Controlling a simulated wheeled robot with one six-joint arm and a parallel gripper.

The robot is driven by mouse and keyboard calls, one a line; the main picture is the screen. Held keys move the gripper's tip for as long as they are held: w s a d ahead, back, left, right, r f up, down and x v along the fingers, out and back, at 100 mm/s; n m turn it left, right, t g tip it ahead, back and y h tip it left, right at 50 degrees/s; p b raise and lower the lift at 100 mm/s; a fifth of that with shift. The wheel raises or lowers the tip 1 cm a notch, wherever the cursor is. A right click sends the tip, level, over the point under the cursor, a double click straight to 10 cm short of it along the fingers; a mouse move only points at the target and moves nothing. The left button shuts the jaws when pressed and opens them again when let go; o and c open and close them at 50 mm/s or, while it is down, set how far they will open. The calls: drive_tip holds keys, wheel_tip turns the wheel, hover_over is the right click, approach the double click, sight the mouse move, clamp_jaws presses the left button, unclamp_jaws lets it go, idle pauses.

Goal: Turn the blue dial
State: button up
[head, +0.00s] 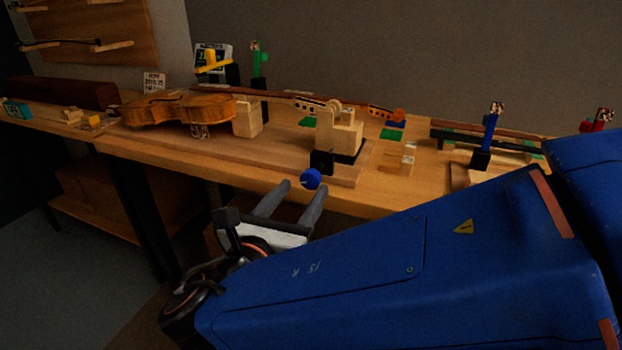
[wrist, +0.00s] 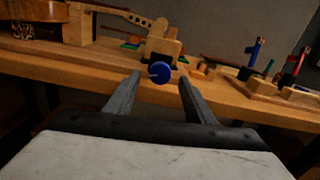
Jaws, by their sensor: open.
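The blue dial (head: 310,179) is a small round knob on a black block (head: 321,162) at the front edge of the bench. It faces outward and has a pale line on its face. In the wrist view the blue dial (wrist: 160,72) shows beyond and between the fingertips, nearer the left finger. My gripper (head: 301,187) is open and empty, its two grey fingers pointing at the dial. In the wrist view my gripper (wrist: 160,78) has a wide gap between its fingers. I cannot tell whether the fingertips reach around the dial; no contact shows.
A violin (head: 178,109) lies on the bench (head: 225,163) to the left. Wooden blocks (head: 338,135) stand behind the dial, with a bow stretched along the back. A blue upright lever (head: 490,130) on a black base stands to the right. The space before the bench edge is open.

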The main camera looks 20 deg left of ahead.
sight(309, 182)
drive_tip(key=shift+w+d, duration=0.15)
drive_tip(key=shift+w, duration=1.25)
drive_tip(key=shift+w+d, duration=0.1)
drive_tip(key=shift+w, duration=1.3)
drive_tip(key=c, duration=1.1)
